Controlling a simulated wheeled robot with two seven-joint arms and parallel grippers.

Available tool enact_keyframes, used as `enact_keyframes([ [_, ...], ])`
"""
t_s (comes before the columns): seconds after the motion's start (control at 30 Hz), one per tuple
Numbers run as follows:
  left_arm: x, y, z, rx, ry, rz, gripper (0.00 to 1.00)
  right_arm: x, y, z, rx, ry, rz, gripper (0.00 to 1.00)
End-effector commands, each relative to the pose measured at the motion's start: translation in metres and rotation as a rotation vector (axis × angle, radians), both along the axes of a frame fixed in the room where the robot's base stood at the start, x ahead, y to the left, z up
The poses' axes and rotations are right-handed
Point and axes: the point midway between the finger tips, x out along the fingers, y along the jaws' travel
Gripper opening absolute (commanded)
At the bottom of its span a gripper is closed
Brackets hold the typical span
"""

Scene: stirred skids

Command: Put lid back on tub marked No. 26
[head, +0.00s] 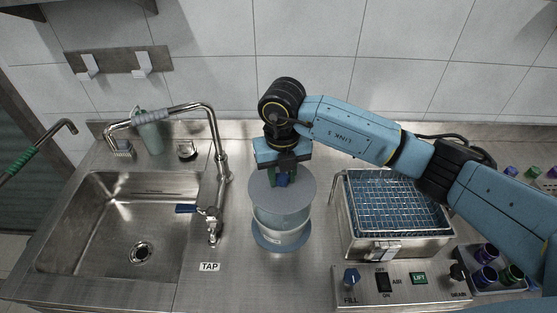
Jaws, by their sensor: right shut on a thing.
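A round grey lid (296,194) with a small blue knob (282,181) is under my right gripper (283,176). The gripper points down and is shut on the knob. Directly below the lid is a clear, pale round tub (281,231) on the steel counter, with a blue rim or base around its bottom. The lid covers the tub's top from this view, so I cannot tell whether it rests on the rim or hangs just above it. No tub number is readable. My left gripper is not in view.
A sink (85,225) with a tall tap (212,130) is to the left. A wire basket (393,200) in a steel bath stands right of the tub, behind a control panel (405,282). Counter in front of the tub is clear.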

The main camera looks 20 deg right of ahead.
Motion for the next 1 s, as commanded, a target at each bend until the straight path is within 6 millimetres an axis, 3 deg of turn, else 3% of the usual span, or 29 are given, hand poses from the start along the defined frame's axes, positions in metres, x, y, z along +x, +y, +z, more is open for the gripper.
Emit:
enact_keyframes([
  [0.27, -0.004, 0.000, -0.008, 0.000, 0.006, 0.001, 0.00, 0.000, 0.000, -0.012, -0.001, 0.000, -0.012, 0.03],
  [0.73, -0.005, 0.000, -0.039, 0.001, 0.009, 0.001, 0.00, 0.000, 0.000, -0.055, 0.000, -0.001, -0.011, 0.03],
  [1.0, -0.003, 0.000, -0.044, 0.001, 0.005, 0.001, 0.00, 0.000, 0.000, -0.062, 0.000, 0.000, -0.010, 0.03],
])
